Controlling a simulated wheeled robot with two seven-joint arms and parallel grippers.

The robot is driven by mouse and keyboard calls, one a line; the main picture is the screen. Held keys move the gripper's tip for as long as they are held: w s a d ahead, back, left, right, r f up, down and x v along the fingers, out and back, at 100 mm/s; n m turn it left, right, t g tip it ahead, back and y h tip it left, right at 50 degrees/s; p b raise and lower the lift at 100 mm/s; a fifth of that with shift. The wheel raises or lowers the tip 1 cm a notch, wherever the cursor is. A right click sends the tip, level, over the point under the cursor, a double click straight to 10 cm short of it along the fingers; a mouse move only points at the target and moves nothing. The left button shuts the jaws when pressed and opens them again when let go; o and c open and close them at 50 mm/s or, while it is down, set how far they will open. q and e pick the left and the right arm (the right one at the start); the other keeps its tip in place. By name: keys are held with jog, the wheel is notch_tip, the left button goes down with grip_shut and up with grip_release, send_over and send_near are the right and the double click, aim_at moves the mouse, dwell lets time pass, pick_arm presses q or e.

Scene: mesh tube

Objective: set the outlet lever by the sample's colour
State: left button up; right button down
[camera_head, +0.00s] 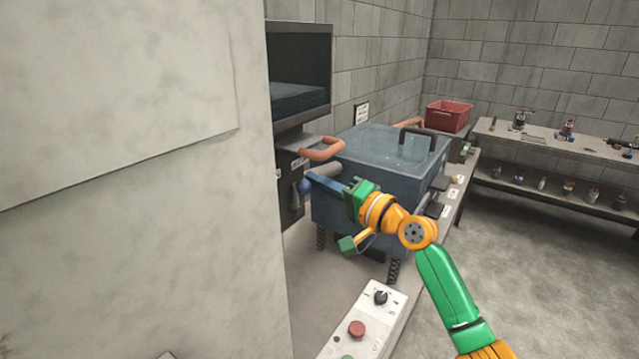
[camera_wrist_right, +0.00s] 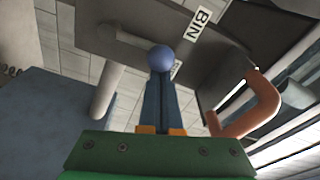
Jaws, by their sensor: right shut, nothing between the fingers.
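A lever with a blue ball knob (camera_head: 305,187) is on the dark panel below the black-framed unit. The knob also shows in the right wrist view (camera_wrist_right: 161,58), on the end of a grey rod (camera_wrist_right: 127,42). My right gripper (camera_head: 313,176) is shut and empty, its dark blue fingers (camera_wrist_right: 164,80) reaching up to the knob. The tips are at or against the knob; I cannot tell if they touch. I cannot make out a sample. My left gripper is not in view.
A blue tank (camera_head: 372,211) on springs stands right of the panel. An orange handle (camera_head: 323,152) juts out above the lever. A control box (camera_head: 366,318) with a knob and buttons is in front. A large pale wall (camera_head: 130,200) blocks the left. Open floor lies to the right.

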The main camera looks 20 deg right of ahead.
jog(key=shift+s+a, duration=0.1)
jog(key=n+b, duration=0.1)
jog(key=s+a+n+b, duration=0.1)
jog(key=n, duration=0.1)
jog(key=shift+s+a+y, duration=0.1)
jog(key=shift+a+y, duration=0.15)
jog(key=shift+y, duration=0.05)
jog(key=shift+s+a+f+n+y+b, duration=0.15)
jog(key=shift+s+a+n+b, duration=0.25)
jog(key=shift+n, duration=0.5)
jog(key=shift+s+a+r+n+y+b, duration=0.15)
jog(key=shift+a+n+b, duration=0.3)
jog(key=shift+n, duration=0.45)
